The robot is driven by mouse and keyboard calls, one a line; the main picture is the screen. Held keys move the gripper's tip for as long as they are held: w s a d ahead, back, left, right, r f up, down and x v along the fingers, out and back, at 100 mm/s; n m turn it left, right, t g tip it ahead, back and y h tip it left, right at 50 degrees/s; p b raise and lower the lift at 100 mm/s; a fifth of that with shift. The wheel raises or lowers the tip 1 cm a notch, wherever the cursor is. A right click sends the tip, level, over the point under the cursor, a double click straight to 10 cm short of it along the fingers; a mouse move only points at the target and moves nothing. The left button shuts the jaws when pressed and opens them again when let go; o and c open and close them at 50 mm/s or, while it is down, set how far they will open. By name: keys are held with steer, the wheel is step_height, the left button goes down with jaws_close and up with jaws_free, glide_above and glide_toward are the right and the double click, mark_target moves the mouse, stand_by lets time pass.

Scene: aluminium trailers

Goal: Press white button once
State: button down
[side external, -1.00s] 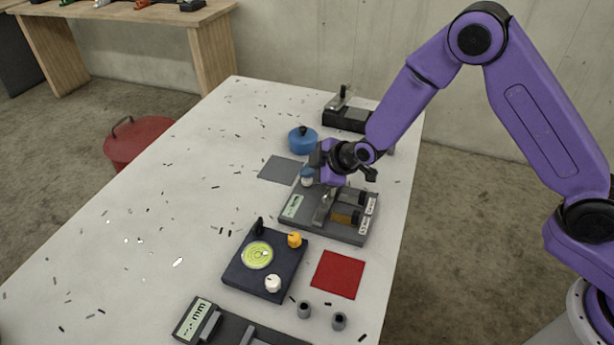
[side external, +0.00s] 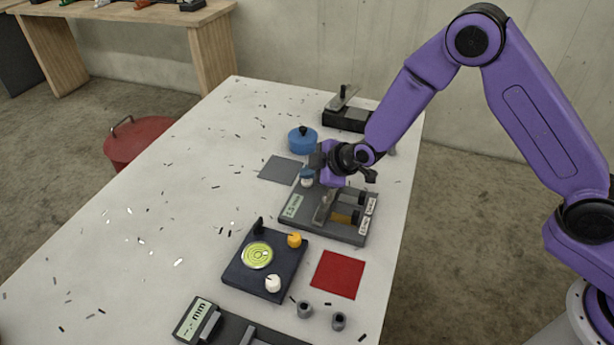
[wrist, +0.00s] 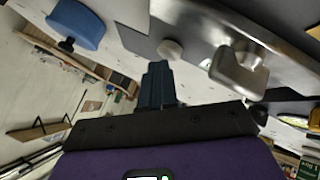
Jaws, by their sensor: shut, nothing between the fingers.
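A grey device (side external: 348,228) with a small display (side external: 293,206) lies on the table under my gripper. A small white button (side external: 307,182) is at its far left corner; it also shows in the wrist view (wrist: 171,49), beside a metal lever part (wrist: 238,68). My gripper (side external: 307,173) is shut and empty, its blue fingertips right above the white button. In the wrist view the fingertips (wrist: 158,68) are close to the button; I cannot tell whether they touch it. A second white knob (side external: 273,284) is on the dark panel (side external: 240,275) nearer the camera.
A blue lidded pot (side external: 302,141) and a grey square (side external: 280,169) lie beyond the device. A black box with a lever (side external: 346,119) stands at the back. A red square (side external: 337,274) and two small grey cylinders (side external: 305,310) are in front. The table's left side is clear apart from scattered bits.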

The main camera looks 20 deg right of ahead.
mark_target(310, 183)
steer(key=shift+r, duration=1.05)
steer(key=shift+r, duration=0.15)
steer(key=shift+r, duration=2.4)
steer(key=shift+s, duration=0.1)
